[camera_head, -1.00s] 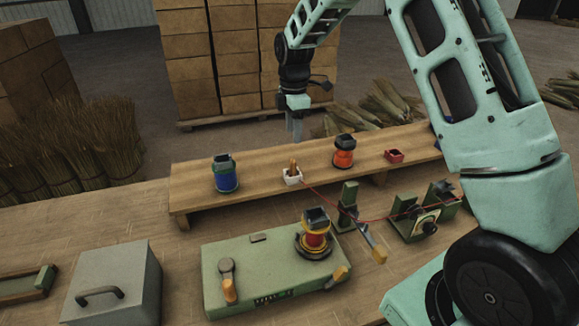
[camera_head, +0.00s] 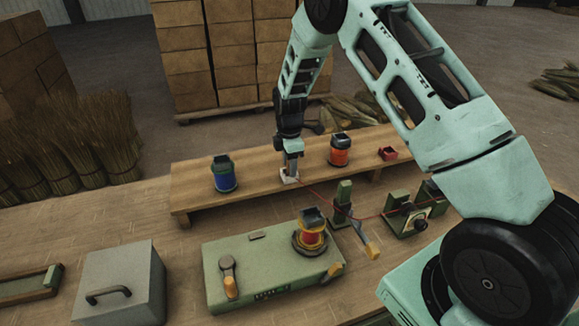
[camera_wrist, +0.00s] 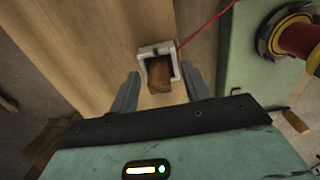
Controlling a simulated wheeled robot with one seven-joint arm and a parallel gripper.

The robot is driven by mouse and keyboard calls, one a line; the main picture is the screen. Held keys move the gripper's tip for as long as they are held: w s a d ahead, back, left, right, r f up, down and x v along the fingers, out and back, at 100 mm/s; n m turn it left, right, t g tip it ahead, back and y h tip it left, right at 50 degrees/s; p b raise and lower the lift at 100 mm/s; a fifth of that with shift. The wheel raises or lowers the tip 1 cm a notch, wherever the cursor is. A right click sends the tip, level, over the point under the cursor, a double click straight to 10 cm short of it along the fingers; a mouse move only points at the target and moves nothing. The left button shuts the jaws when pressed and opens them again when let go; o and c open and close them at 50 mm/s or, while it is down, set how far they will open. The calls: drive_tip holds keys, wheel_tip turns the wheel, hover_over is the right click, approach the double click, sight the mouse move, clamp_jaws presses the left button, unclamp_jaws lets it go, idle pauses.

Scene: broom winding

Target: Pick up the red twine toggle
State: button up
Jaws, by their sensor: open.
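The twine toggle, a short brown wooden piece (camera_wrist: 159,73), stands in a small white square holder (camera_wrist: 144,53) on the raised wooden shelf. Red twine (camera_wrist: 207,27) runs from the holder toward the upper right. In the head view the holder (camera_head: 289,178) is partly covered by my gripper (camera_head: 291,168), and the toggle is hidden there. In the wrist view my gripper (camera_wrist: 160,72) is open, one finger on each side of the toggle and holder. I cannot tell whether either finger touches the toggle.
The shelf (camera_head: 260,181) also bears a blue spool (camera_head: 224,176), an orange spool (camera_head: 340,154) and a small red box (camera_head: 388,154). In front are a green winding machine (camera_head: 262,270) with a red-yellow spool (camera_head: 312,234) and green twine guides (camera_head: 343,199). A grey box (camera_head: 122,284) stands left.

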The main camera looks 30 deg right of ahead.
drive_tip(key=shift+c, duration=0.4)
clamp_jaws()
